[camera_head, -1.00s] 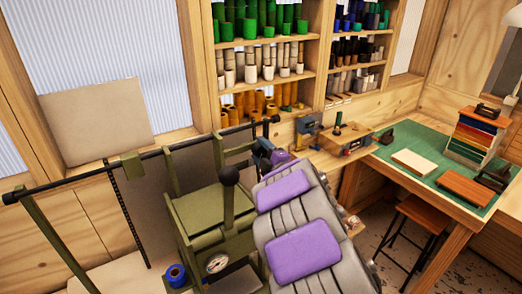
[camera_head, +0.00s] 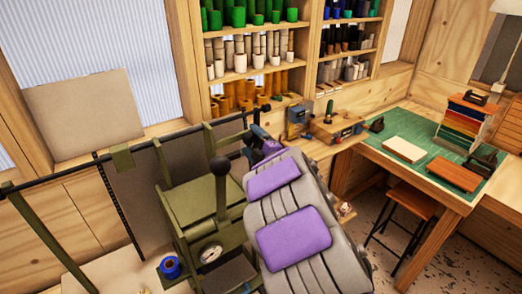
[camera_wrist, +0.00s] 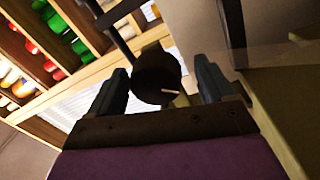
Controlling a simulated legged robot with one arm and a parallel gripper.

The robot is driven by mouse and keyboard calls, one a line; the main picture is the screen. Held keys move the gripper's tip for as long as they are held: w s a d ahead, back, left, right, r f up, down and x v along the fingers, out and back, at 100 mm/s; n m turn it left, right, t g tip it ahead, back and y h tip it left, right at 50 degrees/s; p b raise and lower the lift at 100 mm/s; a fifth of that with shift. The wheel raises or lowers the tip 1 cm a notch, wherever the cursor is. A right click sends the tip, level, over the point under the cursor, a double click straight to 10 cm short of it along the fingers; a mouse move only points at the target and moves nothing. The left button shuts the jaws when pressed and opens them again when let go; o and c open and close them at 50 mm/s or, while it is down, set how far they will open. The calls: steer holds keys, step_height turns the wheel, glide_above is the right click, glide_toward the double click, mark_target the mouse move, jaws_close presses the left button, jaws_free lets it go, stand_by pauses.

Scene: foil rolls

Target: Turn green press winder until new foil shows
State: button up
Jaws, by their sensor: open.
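The olive-green press (camera_head: 190,205) stands left of my arm in the head view, with a black-knobbed lever (camera_head: 220,167) and a round gauge (camera_head: 210,253). A long black bar runs above it. My gripper (camera_head: 258,132) is beyond my arm near the bar's right end, partly hidden in the head view. In the wrist view my gripper (camera_wrist: 164,88) is open, its fingers on either side of a dark round knob (camera_wrist: 155,75) with a small pale mark. I cannot tell whether the fingers touch it. A blue roll (camera_head: 170,267) sits at the press's front left.
Shelves of coloured foil rolls (camera_head: 250,50) stand behind the press. A wooden device (camera_head: 335,128) is on the ledge to the right. A green-topped bench (camera_head: 400,128) with boards and a stool (camera_head: 410,205) are at right. Bare floor shows at the lower right.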

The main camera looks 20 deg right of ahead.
steer(key=s+d+f+b, duration=0.1)
steer(key=s+d+b, duration=0.2)
steer(key=s+b, duration=0.6)
steer(key=s, duration=0.7)
steer(key=shift+s+f+b, duration=0.3)
steer(key=shift+s+b, duration=0.05)
steer(key=shift+s, duration=0.05)
steer(key=shift+d, duration=0.1)
